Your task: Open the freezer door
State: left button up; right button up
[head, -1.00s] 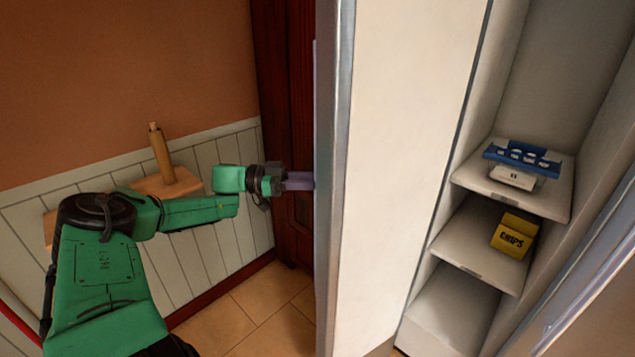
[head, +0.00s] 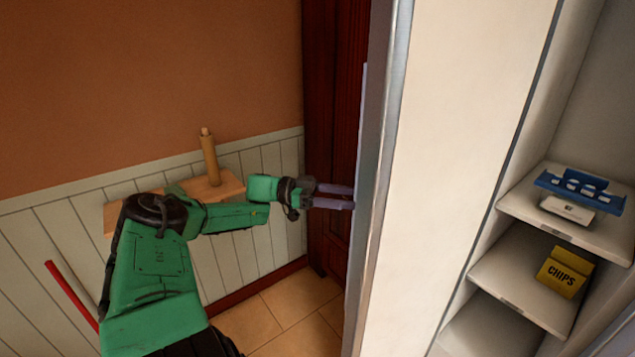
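The freezer door (head: 455,150) stands swung open, its white inner face towards me and its grey edge on the left. A thin vertical handle (head: 361,140) shows along the door's outer side. My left gripper (head: 351,197) is at the outer side of the door, with its two purple fingers visibly apart and their tips close to the handle. I cannot tell whether they touch it. My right gripper is not in view.
The open compartment shows shelves (head: 525,285) with a blue rack (head: 580,187), a white box (head: 567,209) and a yellow chips box (head: 565,272). A bottle (head: 209,160) stands on a wooden wall shelf (head: 232,184). A dark red wooden door (head: 335,100) is behind my gripper.

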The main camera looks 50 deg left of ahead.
pick_arm(q)
jog(key=b+v, duration=0.2)
jog(key=v, duration=0.9)
jog(key=shift+a, duration=0.25)
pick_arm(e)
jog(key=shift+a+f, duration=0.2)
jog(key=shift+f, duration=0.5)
pick_arm(q)
jog(key=shift+s, duration=0.1)
